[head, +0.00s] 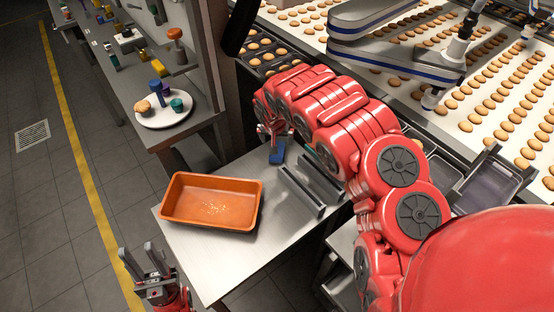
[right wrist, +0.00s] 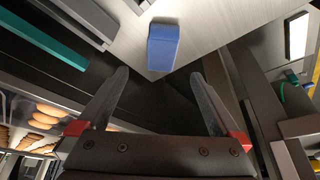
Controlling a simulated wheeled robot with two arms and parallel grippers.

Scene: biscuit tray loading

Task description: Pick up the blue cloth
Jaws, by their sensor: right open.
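The blue cloth (head: 277,154) lies folded on the metal table at its back edge. In the right wrist view the cloth (right wrist: 163,46) shows as a small blue block just beyond the fingertips, roughly between them but apart from them. My right gripper (head: 272,138) is close to the cloth in the head view, and its arm hides part of the area around it. In the right wrist view my right gripper (right wrist: 160,74) has its fingers wide apart with nothing between them. My left gripper (head: 139,252) is open and empty at the lower left, off the table's front left corner.
An orange tray (head: 184,219) with crumbs sits on the metal table (head: 227,265). Grey rails (head: 301,191) stand to the right of the cloth. A side shelf holds a white plate (head: 178,121) with small items. A conveyor (head: 400,108) with many biscuits runs behind my right arm.

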